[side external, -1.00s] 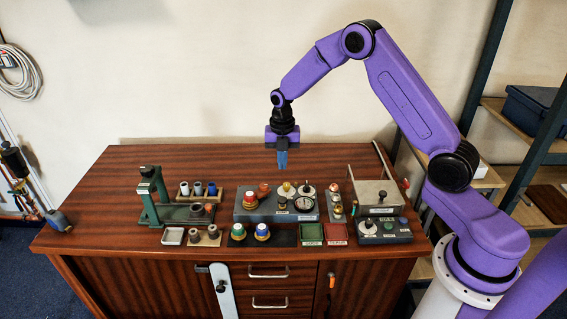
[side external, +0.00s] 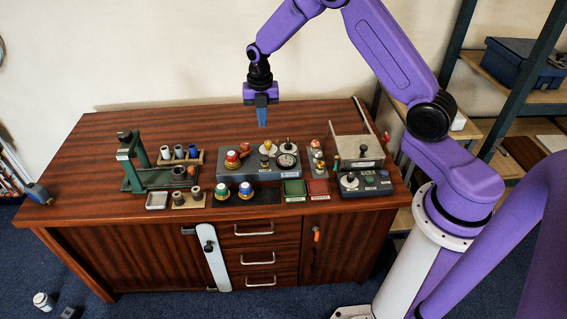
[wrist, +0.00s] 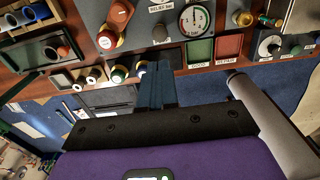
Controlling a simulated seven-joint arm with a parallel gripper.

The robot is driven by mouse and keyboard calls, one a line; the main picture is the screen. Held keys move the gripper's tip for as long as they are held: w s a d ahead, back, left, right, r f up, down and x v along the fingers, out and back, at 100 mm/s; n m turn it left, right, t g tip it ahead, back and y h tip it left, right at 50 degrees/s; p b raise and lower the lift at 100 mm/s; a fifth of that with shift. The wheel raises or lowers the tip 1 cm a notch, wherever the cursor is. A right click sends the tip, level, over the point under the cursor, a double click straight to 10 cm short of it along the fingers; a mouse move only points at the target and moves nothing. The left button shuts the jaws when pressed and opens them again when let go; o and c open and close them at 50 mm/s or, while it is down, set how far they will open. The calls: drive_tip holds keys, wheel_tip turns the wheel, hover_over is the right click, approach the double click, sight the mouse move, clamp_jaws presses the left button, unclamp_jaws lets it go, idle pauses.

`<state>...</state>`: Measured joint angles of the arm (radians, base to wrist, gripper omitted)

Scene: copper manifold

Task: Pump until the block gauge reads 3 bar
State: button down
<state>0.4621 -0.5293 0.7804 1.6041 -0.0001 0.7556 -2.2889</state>
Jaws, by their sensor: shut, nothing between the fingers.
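The block gauge (side external: 287,160) is a round white dial on the right part of a grey block (side external: 240,168). It shows larger in the wrist view (wrist: 194,20), but its reading is too small to tell. I cannot tell for sure which part is the pump. My gripper (side external: 262,124) hangs above the table behind the block, apart from everything. Its blue fingers (wrist: 155,72) are shut and empty.
Green (side external: 294,188) and red (side external: 318,187) trays lie in front of the block. A grey control box (side external: 365,184) and a metal-topped unit (side external: 358,150) stand at right. A green press stand (side external: 131,165) is at left. The table's back is clear.

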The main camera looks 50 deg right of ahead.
sight(265, 157)
drive_tip(key=shift+r, duration=0.85)
wheel_tip(265, 157, down, 14)
drive_tip(key=shift+f, duration=0.1)
idle(0.4)
drive_tip(key=shift+f, duration=1)
